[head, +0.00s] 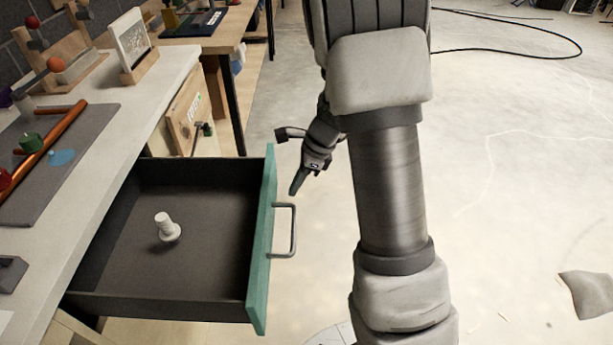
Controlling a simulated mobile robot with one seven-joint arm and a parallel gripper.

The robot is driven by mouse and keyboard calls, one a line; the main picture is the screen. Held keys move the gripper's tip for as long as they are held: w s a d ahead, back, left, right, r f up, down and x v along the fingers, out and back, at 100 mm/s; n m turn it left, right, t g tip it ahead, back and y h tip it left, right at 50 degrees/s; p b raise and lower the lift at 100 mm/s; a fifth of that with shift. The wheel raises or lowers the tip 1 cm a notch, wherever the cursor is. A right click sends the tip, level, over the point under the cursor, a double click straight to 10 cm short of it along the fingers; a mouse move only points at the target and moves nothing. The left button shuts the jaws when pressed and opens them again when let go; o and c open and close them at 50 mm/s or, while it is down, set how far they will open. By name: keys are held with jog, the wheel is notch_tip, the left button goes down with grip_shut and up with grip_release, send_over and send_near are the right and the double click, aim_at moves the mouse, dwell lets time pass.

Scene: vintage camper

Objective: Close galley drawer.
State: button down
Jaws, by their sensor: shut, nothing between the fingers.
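The galley drawer (261,240) is pulled well out of the counter on the left. It has a teal front panel, dark inner walls and a grey bar handle (293,231) on its outer face. A small white flanged piece (166,228) stands on the drawer floor. My gripper (296,183) is shut and empty. In the picture it is just above the handle and right of the teal front's far end. I see no contact with the handle or panel. My arm hides part of the floor at the right.
The white counter (160,75) above the drawer holds a grey mat (70,140) with a copper tube (57,125). A wooden box (187,110) is beyond the drawer. Open pale floor (510,180) lies right, with a black cable (530,56) and a grey cushion (590,292).

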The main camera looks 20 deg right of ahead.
aim_at(274, 198)
jog(key=shift+w+a+r, duration=0.1)
jog(key=shift+w+a, duration=0.15)
jog(key=shift+a, duration=0.5)
jog(key=shift+w+a+r, duration=0.1)
jog(key=shift+w+a, duration=0.1)
jog(key=shift+a, duration=0.5)
jog(key=shift+a, duration=0.1)
